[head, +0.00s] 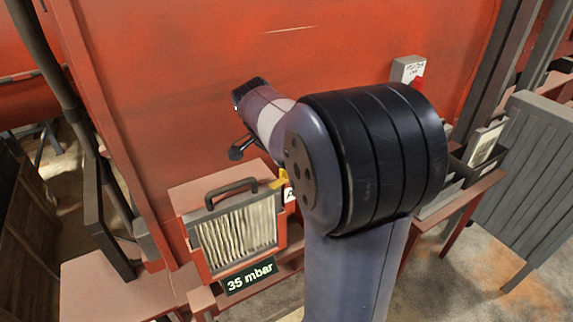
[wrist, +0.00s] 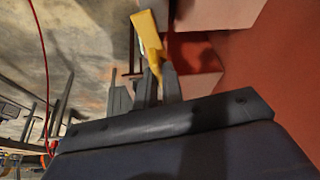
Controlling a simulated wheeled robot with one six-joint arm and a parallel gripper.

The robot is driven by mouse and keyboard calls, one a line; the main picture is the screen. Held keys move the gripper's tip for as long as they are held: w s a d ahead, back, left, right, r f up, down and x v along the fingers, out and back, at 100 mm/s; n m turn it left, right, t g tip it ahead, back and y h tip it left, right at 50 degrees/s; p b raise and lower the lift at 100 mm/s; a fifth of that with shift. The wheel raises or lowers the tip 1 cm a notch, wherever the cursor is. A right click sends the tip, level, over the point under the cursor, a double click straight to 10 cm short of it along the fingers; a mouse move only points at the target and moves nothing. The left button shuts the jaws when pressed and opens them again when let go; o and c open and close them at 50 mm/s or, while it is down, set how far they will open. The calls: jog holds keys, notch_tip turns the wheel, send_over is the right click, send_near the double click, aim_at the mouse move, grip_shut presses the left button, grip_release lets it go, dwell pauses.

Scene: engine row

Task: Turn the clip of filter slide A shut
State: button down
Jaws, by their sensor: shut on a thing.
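The filter slide (head: 238,232) is a pleated cream filter in a red housing with a dark handle on top, left of my arm in the head view. Its yellow clip (head: 281,179) shows at the housing's upper right corner, partly hidden by my arm. A white label beside it is mostly covered, so its letter is not clear. In the wrist view my gripper (wrist: 155,76) is shut on the clip's narrow lower part, and the wide yellow end (wrist: 146,30) sticks out past the fingertips. My fingers are hidden in the head view.
A dark sign (head: 250,277) reading 35 mbar is below the filter. A large red wall (head: 200,60) stands behind. A grey box with a red part (head: 408,70) is on the wall at right. Another framed filter (head: 484,143) sits in a dark holder beyond my arm.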

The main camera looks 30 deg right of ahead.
jog(key=shift+w+m+g, duration=0.1)
jog(key=shift+m+g, duration=0.4)
jog(key=shift+m, duration=0.8)
jog(key=c, duration=1.5)
grip_release()
jog(key=shift+c, duration=0.2)
jog(key=shift+r, duration=0.1)
jog(key=v, duration=1)
jog(key=shift+a+r, duration=0.25)
